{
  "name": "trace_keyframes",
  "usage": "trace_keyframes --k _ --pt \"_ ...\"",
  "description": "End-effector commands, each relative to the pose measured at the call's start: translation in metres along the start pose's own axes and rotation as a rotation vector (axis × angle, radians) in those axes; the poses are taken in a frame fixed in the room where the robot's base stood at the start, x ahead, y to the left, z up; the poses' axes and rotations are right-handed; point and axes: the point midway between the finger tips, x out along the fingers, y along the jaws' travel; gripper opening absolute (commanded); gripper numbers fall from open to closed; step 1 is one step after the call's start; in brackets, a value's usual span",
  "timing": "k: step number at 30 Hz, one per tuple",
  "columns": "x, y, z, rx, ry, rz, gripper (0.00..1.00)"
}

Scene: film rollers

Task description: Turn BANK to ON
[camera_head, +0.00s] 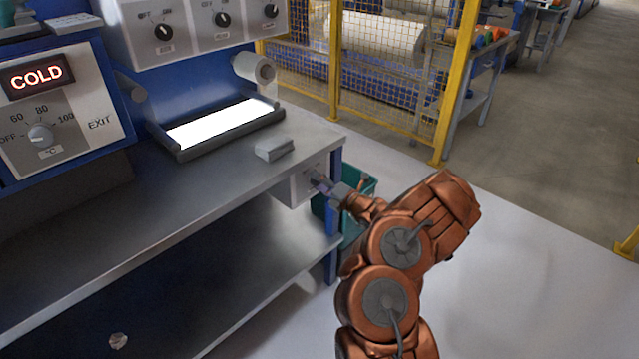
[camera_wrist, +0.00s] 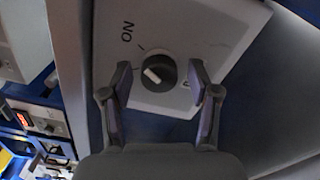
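A dark round knob (camera_wrist: 166,66) with a white pointer sits on a pale grey box (camera_wrist: 215,25) in the wrist view. The pointer aims to the left in the picture. The word ON is printed to the upper left of the knob; another label at the right is mostly hidden behind a finger. I cannot read the name BANK anywhere. My gripper (camera_wrist: 160,78) is open, with one finger on each side of the knob; contact is not clear. In the head view my gripper (camera_head: 325,186) is at the box (camera_head: 292,187) under the bench's right end, hiding the knob.
An upper panel (camera_head: 190,40) carries three more knobs. A heater panel (camera_head: 60,105) with a lit COLD sign stands at the left. A small grey block (camera_head: 273,149) lies on the bench (camera_head: 190,185). A teal bin (camera_head: 355,185) stands behind my gripper. A yellow fence (camera_head: 455,85) is behind.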

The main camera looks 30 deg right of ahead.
Motion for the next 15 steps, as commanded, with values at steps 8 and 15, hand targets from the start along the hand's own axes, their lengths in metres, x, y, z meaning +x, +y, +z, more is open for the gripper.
trace_keyframes --k 8,15 --pt "0.000 0.000 0.000 0.000 0.000 0.001 0.64" --pt "-0.017 0.000 0.002 0.002 -0.003 0.000 0.64"
